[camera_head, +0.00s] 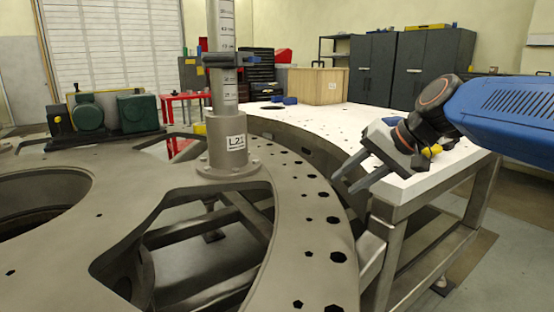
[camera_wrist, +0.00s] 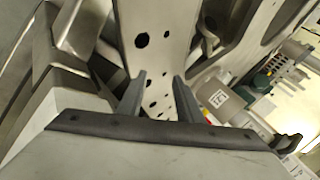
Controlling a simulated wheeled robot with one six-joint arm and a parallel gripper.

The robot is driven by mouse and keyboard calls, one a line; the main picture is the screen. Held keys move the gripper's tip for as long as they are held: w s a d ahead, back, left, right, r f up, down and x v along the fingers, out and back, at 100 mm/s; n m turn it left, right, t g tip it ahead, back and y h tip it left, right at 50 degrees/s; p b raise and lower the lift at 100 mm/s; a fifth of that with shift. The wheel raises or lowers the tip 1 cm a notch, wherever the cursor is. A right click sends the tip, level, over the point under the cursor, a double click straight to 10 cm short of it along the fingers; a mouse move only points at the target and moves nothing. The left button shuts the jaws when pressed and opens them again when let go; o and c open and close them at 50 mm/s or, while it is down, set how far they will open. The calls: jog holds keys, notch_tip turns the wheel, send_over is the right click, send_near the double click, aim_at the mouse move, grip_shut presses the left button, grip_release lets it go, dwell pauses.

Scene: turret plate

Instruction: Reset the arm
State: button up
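My gripper (camera_head: 359,181) is at the right in the head view, over the gap between the round turret plate (camera_head: 318,215) and the white curved table. Its two dark fingers are apart with nothing between them. They point down and to the left, toward the plate's outer rim. My blue arm reaches in from the right edge. In the wrist view the gripper's fingers (camera_wrist: 159,98) are spread, with the plate's holed rim (camera_wrist: 160,60) seen beyond them.
An upright grey post labelled L21 (camera_head: 228,150) stands on the plate. A green motor unit (camera_head: 110,113) is at the left. Dark cabinets (camera_head: 400,68) stand behind.

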jog(key=s+d+f+n+h, duration=0.1)
jog(key=s+d+f+h, duration=0.1)
jog(key=s+d+f, duration=0.2)
jog(key=s+d+f+n+h, duration=0.1)
jog(key=s+d+f, duration=0.3)
jog(key=s+f, duration=0.6)
jog(key=s+d+f+n+h, duration=0.1)
jog(key=s+d+f+h, duration=0.2)
jog(key=s+f, duration=0.4)
jog(key=shift+s+d+g, duration=0.2)
jog(key=shift+d+g, duration=0.1)
jog(key=shift+d, duration=0.1)
